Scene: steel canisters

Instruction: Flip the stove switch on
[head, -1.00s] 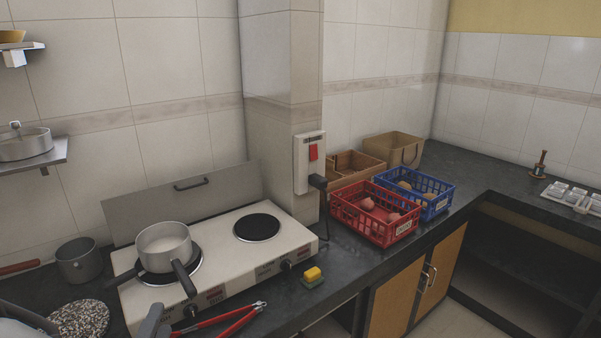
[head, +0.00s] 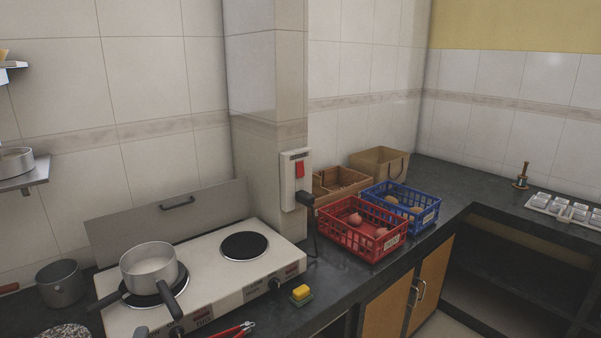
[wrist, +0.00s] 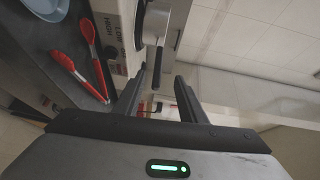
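The stove switch is a red rocker (head: 299,170) on a white wall plate (head: 290,193), fixed to the tiled pillar behind the stove's right end. A black plug and cord sit at the plate's lower right. The white two-plate stove (head: 222,295) stands below and left of it. My gripper (wrist: 160,76) is open and empty in the wrist view, its two dark fingers spread apart near the stove's edge. Small red and white shapes show between the fingers, too small to identify. In the head view at most a grey tip shows at the bottom edge, well away from the switch.
A pot (head: 149,262) with a jutting handle sits on the left plate. Red tongs (wrist: 90,40) lie in front of the stove. Air before the switch is clear.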

